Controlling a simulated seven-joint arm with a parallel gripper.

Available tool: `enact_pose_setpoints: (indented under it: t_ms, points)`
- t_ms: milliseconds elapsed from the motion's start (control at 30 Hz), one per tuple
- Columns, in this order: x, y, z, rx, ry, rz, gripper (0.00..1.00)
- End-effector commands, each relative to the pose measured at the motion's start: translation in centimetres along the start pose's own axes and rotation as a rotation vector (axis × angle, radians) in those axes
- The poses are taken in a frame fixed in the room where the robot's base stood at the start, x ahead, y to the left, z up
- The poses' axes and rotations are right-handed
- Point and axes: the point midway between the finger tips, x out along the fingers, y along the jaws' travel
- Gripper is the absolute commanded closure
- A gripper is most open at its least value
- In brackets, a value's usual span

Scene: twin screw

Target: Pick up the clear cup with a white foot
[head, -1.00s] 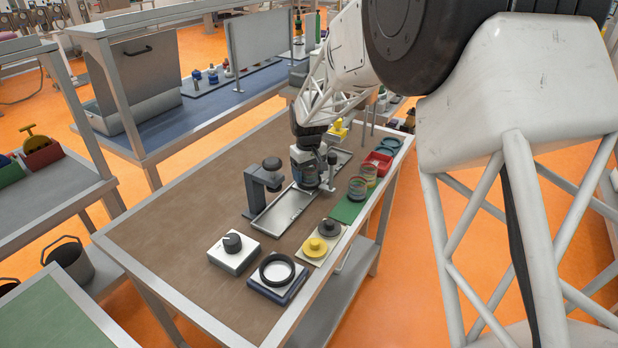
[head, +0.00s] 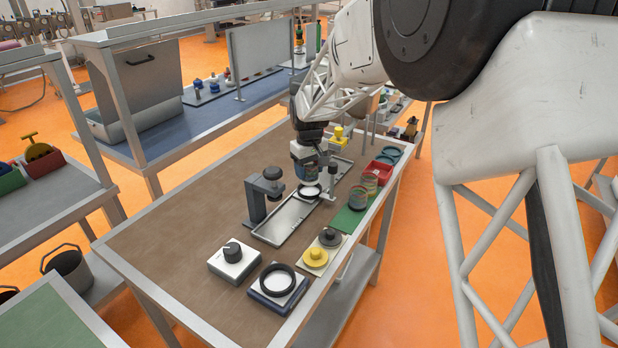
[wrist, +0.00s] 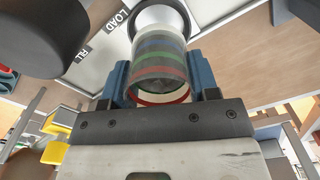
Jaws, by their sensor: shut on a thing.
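My gripper (wrist: 158,92) is shut on a clear cup (wrist: 158,62) with red, green and blue bands. Its blue pads lie on either side of the cup in the wrist view. The cup's white foot (wrist: 160,18) is at the far end, inside a dark ring. In the head view, my gripper (head: 306,174) is over the narrow metal tray (head: 284,222), and the white foot (head: 309,191) shows below it. The cup's wall is mostly hidden there. I cannot tell the exact gap between foot and tray.
A dark post-like stand (head: 256,198) is close left of the tray. A dial box (head: 234,261) and a black-ringed pad (head: 278,283) are in front. The table's left side is clear.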

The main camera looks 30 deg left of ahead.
Motion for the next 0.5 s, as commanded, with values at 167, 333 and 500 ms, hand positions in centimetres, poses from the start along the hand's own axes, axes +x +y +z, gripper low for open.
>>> enact_pose_setpoints:
  t_ms: [167, 333, 500]
  points:
    - [-2.8, 0.0, 0.0, 0.0, 0.002, 0.001, 0.69]
    - [-4.7, 0.0, 0.0, 0.0, 0.001, 0.0, 0.69]
    - [-5.5, 0.0, 0.0, 0.0, -0.001, 0.0, 0.69]
